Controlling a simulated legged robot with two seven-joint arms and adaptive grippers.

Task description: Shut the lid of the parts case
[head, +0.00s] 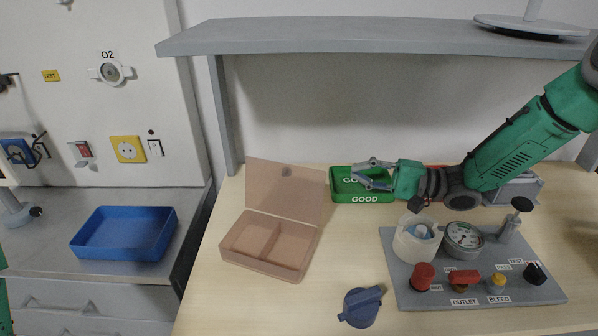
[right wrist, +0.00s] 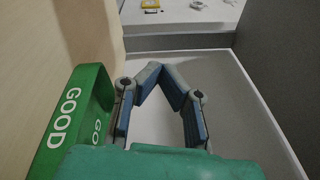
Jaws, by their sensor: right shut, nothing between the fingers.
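The parts case (head: 268,246) is a translucent brownish box on the wooden table, with two compartments that look empty. Its lid (head: 285,190) stands open at the back edge, tilted up and slightly back. My right gripper (head: 357,170) is shut and empty, above the green GOOD tray and to the right of the lid, apart from it. In the right wrist view the fingertips of the right gripper (right wrist: 163,72) meet with nothing between them. I cannot make out the case clearly in that view. My left gripper is not in view.
The green GOOD tray (head: 362,197) lies under my right gripper. A grey panel (head: 410,295) with a gauge, knobs and a white cup stands at right. A blue knob (head: 361,306) lies in front. A grey shelf (head: 370,37) spans above. A blue tray (head: 124,232) sits at left.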

